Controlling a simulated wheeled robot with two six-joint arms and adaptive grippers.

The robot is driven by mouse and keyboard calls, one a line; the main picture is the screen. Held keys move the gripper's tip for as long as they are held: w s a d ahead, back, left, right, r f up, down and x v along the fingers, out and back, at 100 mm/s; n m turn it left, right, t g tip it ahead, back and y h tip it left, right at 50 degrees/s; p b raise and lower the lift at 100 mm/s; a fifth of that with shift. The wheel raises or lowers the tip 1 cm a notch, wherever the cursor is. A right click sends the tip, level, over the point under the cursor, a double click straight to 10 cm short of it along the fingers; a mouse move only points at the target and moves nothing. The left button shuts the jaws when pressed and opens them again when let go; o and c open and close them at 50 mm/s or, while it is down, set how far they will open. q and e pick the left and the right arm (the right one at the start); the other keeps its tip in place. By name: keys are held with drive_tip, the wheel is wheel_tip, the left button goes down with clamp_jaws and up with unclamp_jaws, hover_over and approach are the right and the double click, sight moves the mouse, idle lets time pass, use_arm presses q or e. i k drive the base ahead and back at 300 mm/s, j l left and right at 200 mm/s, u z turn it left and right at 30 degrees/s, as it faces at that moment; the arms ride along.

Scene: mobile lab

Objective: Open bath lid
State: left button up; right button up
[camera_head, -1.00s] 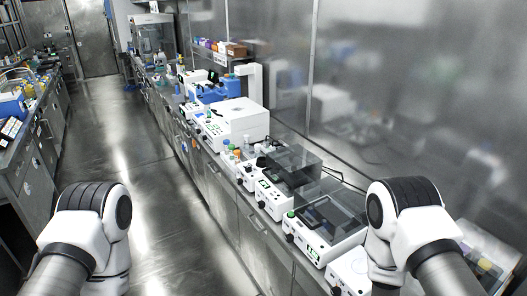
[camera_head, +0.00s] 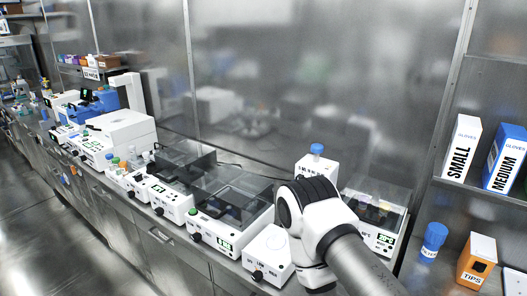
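Several white bench devices with clear covers stand along the bench, and I cannot tell for sure which is the bath. A smoky clear cover (camera_head: 183,158) stands over smaller units farther left. My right arm's white and black joint is in front of the bench, but its gripper does not show. My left gripper is out of view.
A white box with a blue-capped bottle (camera_head: 317,150) stands behind my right arm. A blue-lidded jar (camera_head: 434,238), an orange tips box (camera_head: 477,259) and glove boxes (camera_head: 461,147) are at the right. The floor (camera_head: 85,255) at the lower left is clear.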

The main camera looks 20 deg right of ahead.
sight(347, 191)
drive_tip(key=z, duration=1.55)
